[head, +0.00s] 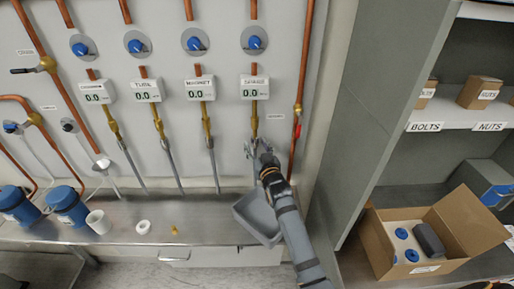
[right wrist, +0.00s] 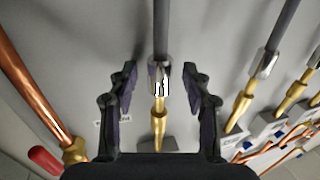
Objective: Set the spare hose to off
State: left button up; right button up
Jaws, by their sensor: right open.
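The rightmost gauge (head: 254,87), whose small label seems to read SPARE, shows 0.0. Above it on the copper pipe is a blue knob (head: 255,42); its setting is too small to read. Below the gauge a brass fitting (head: 254,122) leads down to a grey hose, which also shows in the right wrist view (right wrist: 161,25). My right gripper (head: 251,148) is at this hose's upper end, below the gauge. In the right wrist view its open fingers (right wrist: 160,78) stand either side of the silver coupling (right wrist: 160,77), with gaps on both sides. My left gripper is out of view.
More gauges and hoses stand to the left, including the MAGNET gauge (head: 200,88). A red-handled valve (head: 297,130) is close right of my gripper. A grey bin (head: 258,217) is under my right arm. Shelving with an open cardboard box (head: 465,222) stands right.

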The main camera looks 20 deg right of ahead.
jog(key=s, duration=1.2)
jog(key=shift+a, duration=0.1)
jog(key=s+d+f+n+g, duration=0.1)
jog(key=s+d+f+g, duration=0.1)
jog(key=s+f+g, duration=0.8)
jog(key=s+d+f+g, duration=0.3)
jog(key=s+f+g, duration=0.3)
jog(key=s, duration=0.8)
jog(key=s+d+f+b, duration=0.1)
jog(key=s+f, duration=0.1)
jog(key=f, duration=1.3)
jog(key=s+d+f+b, duration=0.1)
jog(key=f+b, duration=0.1)
jog(key=f, duration=1.3)
jog(key=s+d+f+b, duration=0.1)
jog(key=s+f, duration=1.5)
jog(key=s, duration=0.2)
jog(key=shift+f+g, duration=0.4)
